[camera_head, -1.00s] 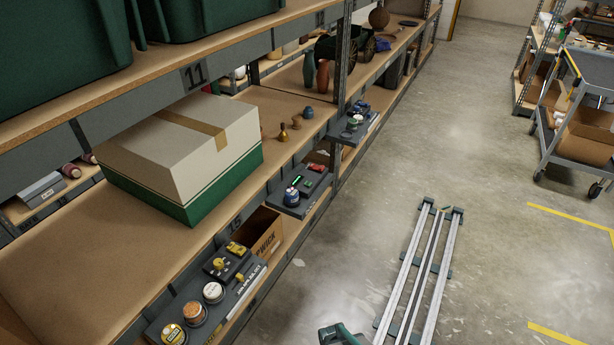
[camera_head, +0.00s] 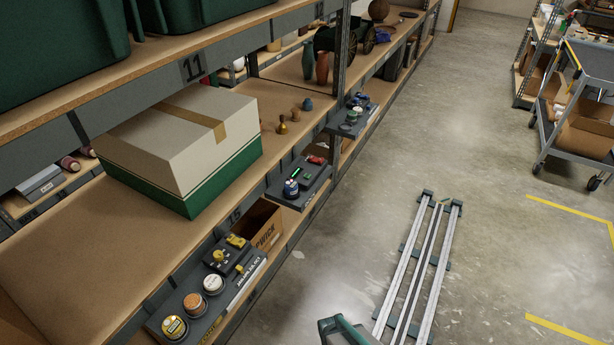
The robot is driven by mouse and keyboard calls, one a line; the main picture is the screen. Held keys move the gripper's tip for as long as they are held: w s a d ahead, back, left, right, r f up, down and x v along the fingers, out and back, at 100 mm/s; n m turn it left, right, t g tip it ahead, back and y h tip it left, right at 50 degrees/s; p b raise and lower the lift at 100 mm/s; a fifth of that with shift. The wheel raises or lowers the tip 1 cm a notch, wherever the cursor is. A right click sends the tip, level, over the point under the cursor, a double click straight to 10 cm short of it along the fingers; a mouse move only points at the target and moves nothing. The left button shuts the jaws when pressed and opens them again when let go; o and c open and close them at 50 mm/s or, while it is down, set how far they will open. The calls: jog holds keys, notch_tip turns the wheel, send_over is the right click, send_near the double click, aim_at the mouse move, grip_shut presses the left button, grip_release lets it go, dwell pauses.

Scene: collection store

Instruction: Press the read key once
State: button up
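A dark device with a lit green display (camera_head: 296,171) and a small green key (camera_head: 307,177) sits on a grey tray (camera_head: 289,201) fixed to the shelf front. A blue-topped jar (camera_head: 291,189) stands beside it, and a red item lies at its far end. A nearer tray (camera_head: 190,334) holds a dark device with yellow controls (camera_head: 219,256) and several round tins. I cannot read which key is the read key at this size. My gripper's fingers are not in view. A green and grey part at the bottom edge looks like part of my arm.
A large white and green box (camera_head: 180,150) stands on the shelf, left of the trays. A third tray (camera_head: 351,122) is farther along. Rails (camera_head: 420,260) lie on the floor. A grey cart (camera_head: 580,110) stands at right. The aisle floor between shelf and rails is clear.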

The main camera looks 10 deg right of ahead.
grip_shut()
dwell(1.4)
